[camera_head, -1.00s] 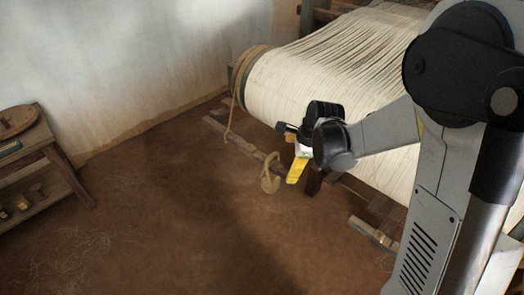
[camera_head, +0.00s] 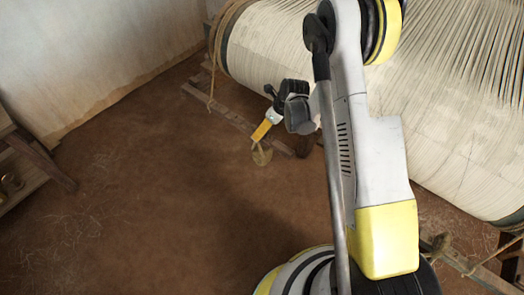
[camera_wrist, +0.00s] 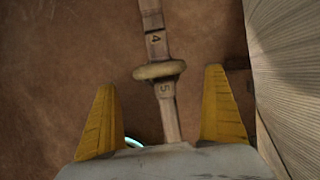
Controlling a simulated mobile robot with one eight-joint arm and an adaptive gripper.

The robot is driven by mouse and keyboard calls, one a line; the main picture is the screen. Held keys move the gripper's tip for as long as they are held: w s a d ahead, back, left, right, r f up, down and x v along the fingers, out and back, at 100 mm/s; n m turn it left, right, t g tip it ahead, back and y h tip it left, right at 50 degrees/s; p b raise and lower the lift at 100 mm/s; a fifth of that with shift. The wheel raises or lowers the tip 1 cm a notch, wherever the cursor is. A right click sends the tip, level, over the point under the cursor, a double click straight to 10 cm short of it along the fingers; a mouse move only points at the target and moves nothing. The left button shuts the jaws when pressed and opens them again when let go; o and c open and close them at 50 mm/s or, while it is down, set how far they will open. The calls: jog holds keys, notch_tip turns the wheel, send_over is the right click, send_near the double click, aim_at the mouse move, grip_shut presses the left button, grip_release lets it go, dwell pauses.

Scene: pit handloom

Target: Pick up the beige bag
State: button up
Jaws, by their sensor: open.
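The beige bag (camera_head: 262,153) is small in the head view and hangs at the low wooden bar in front of the loom, just below my fingertips. In the wrist view a beige oval piece (camera_wrist: 159,71), which appears to be the bag seen from above, lies across the bar between the numbers 4 and 5. My gripper (camera_head: 262,131) points down at it. In the wrist view its two yellow fingers (camera_wrist: 160,78) are wide apart, one on each side of the beige piece, with nothing held. I cannot tell whether they are level with it.
The wooden bar (camera_wrist: 168,115) runs between my fingers. The loom's roll of pale threads (camera_head: 265,55) is close behind and to the right of my gripper. A rope (camera_head: 214,65) hangs at its left end. A wooden stand (camera_head: 25,160) is at the left; the brown floor between is clear.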

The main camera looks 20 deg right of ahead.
jog(key=b+x, duration=0.2)
jog(key=x, duration=0.3)
jog(key=shift+w+a+b, duration=0.1)
jog(key=shift+w+b, duration=0.1)
jog(key=shift+b, duration=0.2)
jog(key=shift+r, duration=0.1)
jog(key=shift+c, duration=0.3)
jog(key=c, duration=1.4)
jog(key=shift+o, duration=0.2)
